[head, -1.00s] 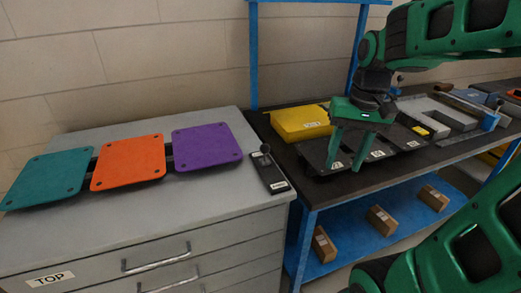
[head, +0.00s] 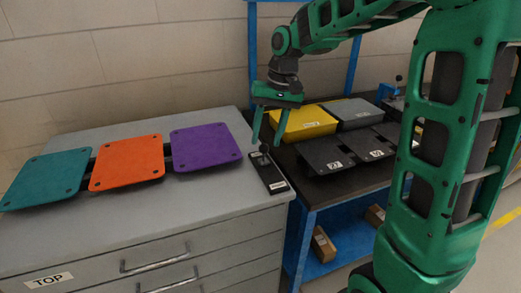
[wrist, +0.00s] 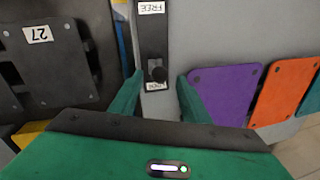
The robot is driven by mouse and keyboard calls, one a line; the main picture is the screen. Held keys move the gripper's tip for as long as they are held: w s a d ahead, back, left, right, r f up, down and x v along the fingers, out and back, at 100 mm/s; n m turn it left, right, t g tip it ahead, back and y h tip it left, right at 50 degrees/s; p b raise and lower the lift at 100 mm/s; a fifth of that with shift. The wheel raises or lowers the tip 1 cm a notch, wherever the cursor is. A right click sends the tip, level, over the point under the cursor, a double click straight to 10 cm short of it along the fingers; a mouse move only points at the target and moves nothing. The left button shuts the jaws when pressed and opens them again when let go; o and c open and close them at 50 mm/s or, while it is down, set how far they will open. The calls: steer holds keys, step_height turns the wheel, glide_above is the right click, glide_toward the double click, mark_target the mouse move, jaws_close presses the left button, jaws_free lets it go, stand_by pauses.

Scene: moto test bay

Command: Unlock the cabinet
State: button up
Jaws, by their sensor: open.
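The grey cabinet (head: 150,225) has a drawer front marked TOP (head: 50,281). On its top, by the right edge, lies a black latch plate (head: 268,172) with a black ball-knob lever (head: 266,148) at its far end. In the wrist view, the plate (wrist: 153,38) carries a FREE label (wrist: 151,8) at the end away from the knob (wrist: 158,74); a second label (wrist: 158,86) is partly hidden by the knob. My gripper (head: 266,140) is open over the knob, which appears between the fingertips (wrist: 160,79). I cannot tell whether they touch it.
Teal (head: 45,181), orange (head: 127,162) and purple (head: 206,147) plates lie left of the latch.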

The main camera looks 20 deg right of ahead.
mark_target(264, 147)
steer(key=shift+a+f, duration=0.25)
steer(key=shift+f, duration=0.95)
steer(key=shift+a+f, duration=0.2)
steer(key=shift+f, duration=1)
